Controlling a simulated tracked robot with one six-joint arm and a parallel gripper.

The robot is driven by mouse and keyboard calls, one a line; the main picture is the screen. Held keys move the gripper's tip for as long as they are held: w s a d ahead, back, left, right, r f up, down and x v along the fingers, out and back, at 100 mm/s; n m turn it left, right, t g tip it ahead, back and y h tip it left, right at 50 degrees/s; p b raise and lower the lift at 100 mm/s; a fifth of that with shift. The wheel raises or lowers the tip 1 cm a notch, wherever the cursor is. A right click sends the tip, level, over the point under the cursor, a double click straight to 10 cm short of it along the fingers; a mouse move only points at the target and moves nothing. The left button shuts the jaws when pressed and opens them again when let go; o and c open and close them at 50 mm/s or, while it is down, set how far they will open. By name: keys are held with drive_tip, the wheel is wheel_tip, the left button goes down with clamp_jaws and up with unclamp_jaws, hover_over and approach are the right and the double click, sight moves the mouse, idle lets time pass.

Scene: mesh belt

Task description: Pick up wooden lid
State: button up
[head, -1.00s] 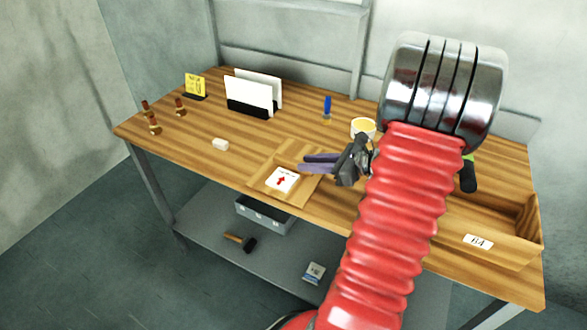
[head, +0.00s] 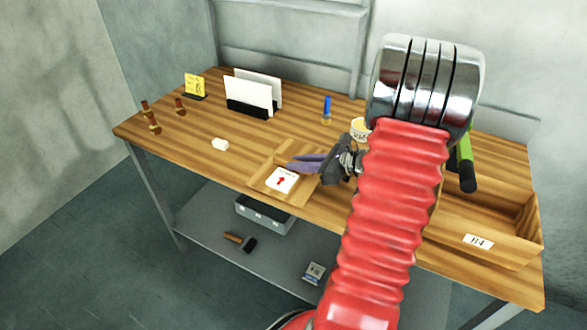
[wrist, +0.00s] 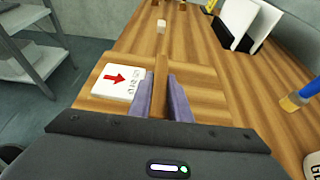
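The wooden lid (head: 262,157) appears to be the square wooden panel lying flat near the front of the workbench, with a raised bar across its middle. It also shows in the wrist view (wrist: 195,82). A white piece with a red arrow (head: 282,180) lies on its near part. My gripper (head: 293,163) is over the lid, its purple fingers pointing left in the head view. In the wrist view the fingers (wrist: 162,76) are apart, with the bar in line between them. I cannot tell whether they touch it.
An open wooden box with a number label (head: 478,242) is at the right, with a green-and-black tool (head: 465,160) behind it. A white cup (head: 360,129), a blue-handled brush (head: 327,108), a card holder (head: 249,107) and a white block (head: 220,144) stand around. The left front is mostly clear.

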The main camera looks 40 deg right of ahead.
clamp_jaws()
drive_tip(key=shift+r, duration=0.1)
wheel_tip(320, 180, up, 10)
idle(0.7)
idle(0.5)
